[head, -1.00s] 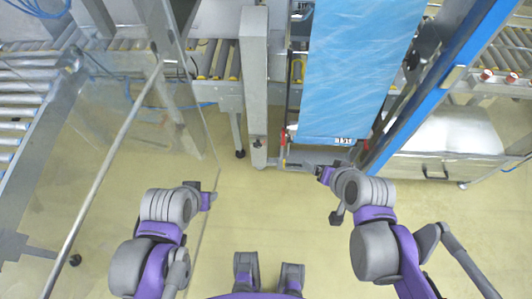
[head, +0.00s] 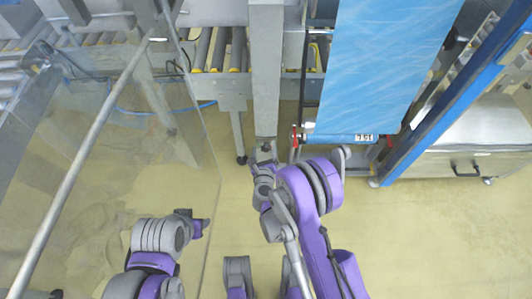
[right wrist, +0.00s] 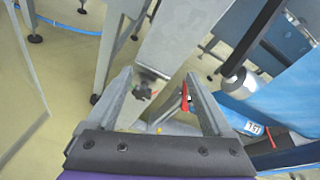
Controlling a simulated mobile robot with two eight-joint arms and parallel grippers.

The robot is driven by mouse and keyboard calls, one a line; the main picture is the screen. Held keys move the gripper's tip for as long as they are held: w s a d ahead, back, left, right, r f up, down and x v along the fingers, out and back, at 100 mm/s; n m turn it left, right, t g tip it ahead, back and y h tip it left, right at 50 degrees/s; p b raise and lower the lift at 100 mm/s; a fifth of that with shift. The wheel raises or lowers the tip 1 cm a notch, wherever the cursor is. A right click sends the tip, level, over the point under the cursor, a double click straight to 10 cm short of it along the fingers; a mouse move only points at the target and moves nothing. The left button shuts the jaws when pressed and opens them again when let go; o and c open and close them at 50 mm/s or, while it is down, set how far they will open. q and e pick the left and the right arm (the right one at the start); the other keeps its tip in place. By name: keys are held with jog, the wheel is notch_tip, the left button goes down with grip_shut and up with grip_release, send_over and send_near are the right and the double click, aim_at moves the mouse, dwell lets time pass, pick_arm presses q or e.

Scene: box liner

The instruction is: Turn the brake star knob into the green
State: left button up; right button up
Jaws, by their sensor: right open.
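The brake star knob (right wrist: 146,86) is a small black knob with a green bit at its side, on the lower end of a grey post (right wrist: 178,40). In the right wrist view it sits between the fingers of my right gripper (right wrist: 160,103), beyond their base, apparently not clamped. The right gripper is open. In the head view the right gripper (head: 264,158) is at the lower end of the grey post (head: 266,80) and largely hides the knob. My left gripper (head: 198,222) hangs at the lower left, away from the post; its jaws are too small to read.
A red lever (right wrist: 185,95) stands just right of the knob, close to the right finger. A blue film web (head: 385,70) hangs right of the post, beside a blue frame beam (head: 450,95). A clear panel (head: 110,170) stands at left. The floor in front is clear.

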aim_at(266, 150)
notch_tip(266, 150, down, 8)
jog(key=s+f+m+g+h+b, duration=0.1)
jog(key=s+m, duration=0.1)
jog(key=m, duration=0.1)
jog(key=p+x, duration=0.5)
jog(key=x, duration=0.4)
jog(key=shift+w, duration=0.15)
pick_arm(q)
jog(key=shift+s+r, duration=0.2)
jog(key=shift+r, duration=1.95)
pick_arm(e)
jog(key=shift+w+f, duration=0.2)
jog(key=shift+w, duration=0.4)
